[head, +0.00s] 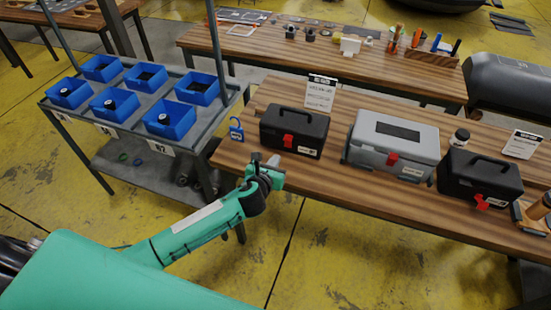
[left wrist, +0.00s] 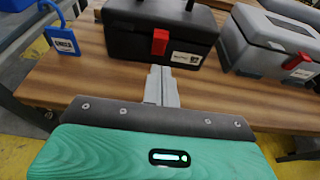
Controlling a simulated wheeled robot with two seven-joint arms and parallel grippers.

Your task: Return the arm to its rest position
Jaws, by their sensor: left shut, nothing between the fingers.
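My left arm (head: 195,222) is green and reaches in from the lower left. My left gripper (head: 275,162) is at the front edge of the wooden table, just in front of the left black toolbox (head: 308,124). In the left wrist view the gripper's grey fingers (left wrist: 161,76) are together with nothing between them. They point toward the red latch (left wrist: 160,42) of the closed black toolbox (left wrist: 130,38). A small gap between fingertips and box cannot be judged exactly. My right gripper is not in view.
The wooden table (head: 330,185) also bears a grey toolbox (head: 420,135), another black toolbox (head: 462,186) and a blue padlock (head: 236,133). A cart (head: 185,150) with several blue bins stands at the left. Yellow floor (head: 330,265) lies open in front.

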